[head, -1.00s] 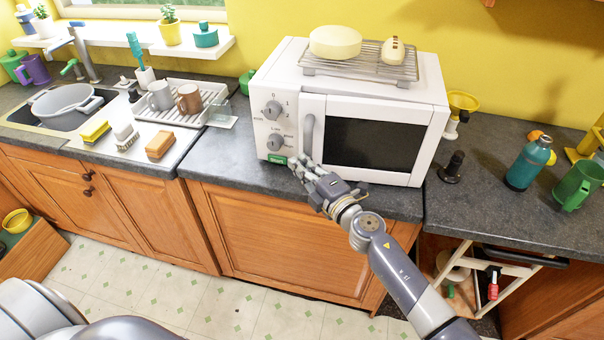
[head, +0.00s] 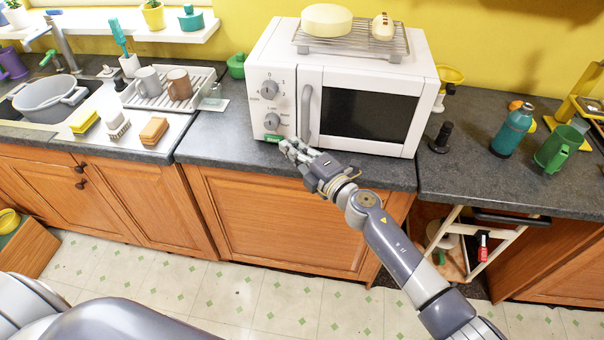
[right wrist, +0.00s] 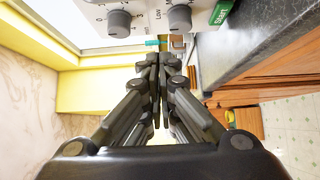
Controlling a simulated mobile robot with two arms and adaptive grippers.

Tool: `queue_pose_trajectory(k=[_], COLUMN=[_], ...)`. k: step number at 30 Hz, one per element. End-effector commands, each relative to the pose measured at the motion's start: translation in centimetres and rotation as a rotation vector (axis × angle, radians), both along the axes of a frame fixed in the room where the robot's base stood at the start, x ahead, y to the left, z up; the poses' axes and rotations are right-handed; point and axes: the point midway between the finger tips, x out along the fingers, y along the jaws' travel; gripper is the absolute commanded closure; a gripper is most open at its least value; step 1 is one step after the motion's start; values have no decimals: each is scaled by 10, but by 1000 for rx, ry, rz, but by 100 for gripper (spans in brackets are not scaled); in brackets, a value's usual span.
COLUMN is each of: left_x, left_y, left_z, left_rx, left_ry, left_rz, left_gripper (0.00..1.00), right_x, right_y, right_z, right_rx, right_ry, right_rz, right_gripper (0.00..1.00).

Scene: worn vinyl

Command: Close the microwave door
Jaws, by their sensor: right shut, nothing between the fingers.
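The white microwave (head: 275,62) stands on the counter with its dark-windowed door (head: 368,115) flush with the front, so it looks closed. Its vertical grey handle (head: 307,108) is at the door's left edge, beside the panel with two knobs. My right gripper (head: 288,147) is shut and empty, low in front of the microwave, near the green start button and below left of the handle. In the right wrist view, the closed fingers (right wrist: 162,58) point toward the knobs (right wrist: 180,18) and the green button (right wrist: 221,12). My left gripper is out of view.
A dish rack (head: 168,92) with mugs and a sink are on the left. A black stopper-like item (head: 440,138), a teal bottle (head: 513,130) and a green mug (head: 558,148) stand on the right counter.

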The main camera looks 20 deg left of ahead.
Motion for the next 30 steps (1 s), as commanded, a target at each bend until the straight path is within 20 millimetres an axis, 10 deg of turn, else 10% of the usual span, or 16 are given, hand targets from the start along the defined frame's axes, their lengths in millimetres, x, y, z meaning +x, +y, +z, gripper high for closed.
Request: queue_pose_trajectory(k=[6, 16, 30], left_x=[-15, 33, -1], left_y=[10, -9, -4], left_z=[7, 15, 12], left_rx=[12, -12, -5], left_ry=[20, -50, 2], left_rz=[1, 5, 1], left_gripper=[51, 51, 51], right_x=[-17, -53, -67], right_y=[-19, -50, -62], right_z=[1, 0, 0], right_rx=[-3, -1, 0], right_ry=[-1, 1, 1], right_rz=[-2, 0, -1], right_gripper=[100, 100, 100])
